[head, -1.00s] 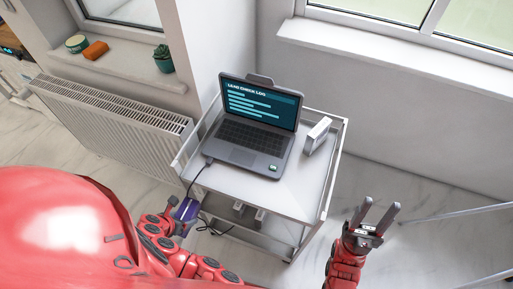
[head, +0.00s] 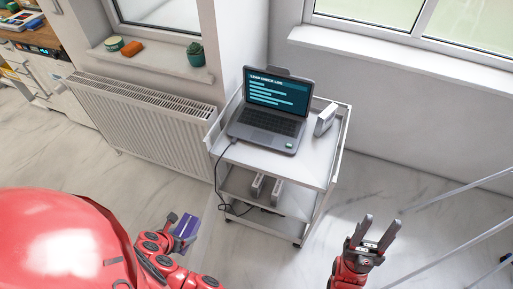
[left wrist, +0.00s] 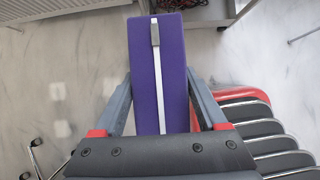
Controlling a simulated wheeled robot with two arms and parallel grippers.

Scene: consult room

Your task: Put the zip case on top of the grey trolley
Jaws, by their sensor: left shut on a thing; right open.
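The zip case is purple with a pale zip line and a grey pull. My left gripper (left wrist: 160,112) is shut on the zip case (left wrist: 174,60), with a finger on each side. In the head view the case (head: 188,225) shows beside my left gripper (head: 176,232), in front of and left of the trolley, apart from it. The grey trolley (head: 310,167) has a top shelf and lower shelves. My right gripper (head: 374,232) is open and empty, to the right of the trolley's front.
An open laptop (head: 270,120) and a small grey-white device (head: 325,119) stand on the trolley top; its front strip is clear. A cable (head: 219,180) hangs from the left side. A radiator (head: 140,125) is at left. Metal legs (head: 455,190) reach in at right.

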